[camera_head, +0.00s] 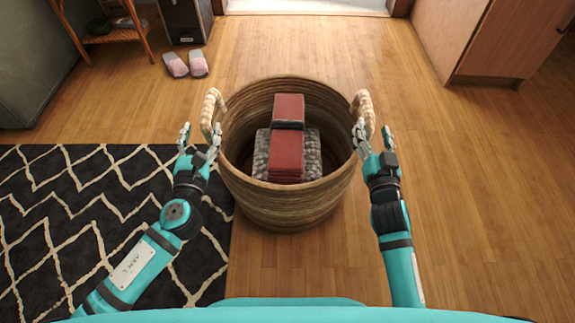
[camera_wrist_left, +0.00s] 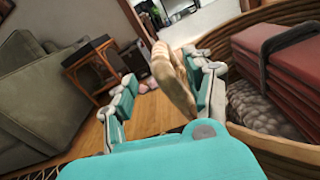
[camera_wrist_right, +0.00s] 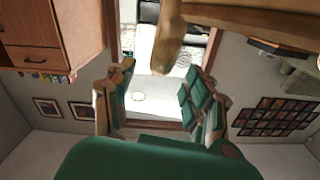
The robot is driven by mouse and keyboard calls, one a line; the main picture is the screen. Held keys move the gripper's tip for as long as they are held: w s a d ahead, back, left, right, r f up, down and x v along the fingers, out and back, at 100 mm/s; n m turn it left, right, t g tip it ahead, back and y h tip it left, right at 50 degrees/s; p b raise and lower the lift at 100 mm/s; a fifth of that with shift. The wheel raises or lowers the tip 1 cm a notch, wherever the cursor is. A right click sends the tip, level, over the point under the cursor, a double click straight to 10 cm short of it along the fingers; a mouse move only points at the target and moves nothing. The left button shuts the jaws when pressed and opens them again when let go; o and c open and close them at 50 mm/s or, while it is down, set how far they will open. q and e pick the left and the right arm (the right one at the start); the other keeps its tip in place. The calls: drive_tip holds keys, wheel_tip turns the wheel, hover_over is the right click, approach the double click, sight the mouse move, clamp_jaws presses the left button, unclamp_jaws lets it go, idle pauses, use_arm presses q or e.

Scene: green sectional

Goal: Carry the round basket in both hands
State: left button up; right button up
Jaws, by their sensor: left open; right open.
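The round woven basket (camera_head: 285,210) stands upright on the floor in the head view, partly against the dark rug's edge. It holds a red folded item (camera_head: 287,110) and a grey knitted item (camera_head: 262,155). Its left handle (camera_head: 210,110) and right handle (camera_head: 364,108) rise from the rim. My left gripper (camera_head: 199,138) is open at the left handle; in the left wrist view that handle (camera_wrist_left: 172,75) shows between the spread fingers. My right gripper (camera_head: 374,137) is open at the right handle; in the right wrist view this handle (camera_wrist_right: 168,40) shows just beyond the fingertips.
A black rug with cream lines (camera_head: 90,215) lies at the left. Pink slippers (camera_head: 187,65), a small wooden table (camera_head: 110,32) and a green sofa (camera_head: 30,70) are at the back left. A wooden cabinet (camera_head: 475,40) is at the back right. Wooden floor is clear behind and right of the basket.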

sight(207, 105)
use_arm(q)
drive_tip(key=w, duration=0.8)
drive_tip(key=shift+w+d, duration=0.1)
use_arm(e)
drive_tip(key=w, duration=0.8)
drive_tip(key=shift+w, duration=0.15)
use_arm(q)
drive_tip(key=shift+c, duration=0.4)
use_arm(e)
drive_tip(key=shift+c, duration=0.4)
use_arm(q)
clamp_jaws()
use_arm(e)
clamp_jaws()
use_arm(q)
drive_tip(key=shift+w+r, duration=0.1)
drive_tip(key=shift+r, duration=0.15)
use_arm(e)
drive_tip(key=shift+r, duration=0.35)
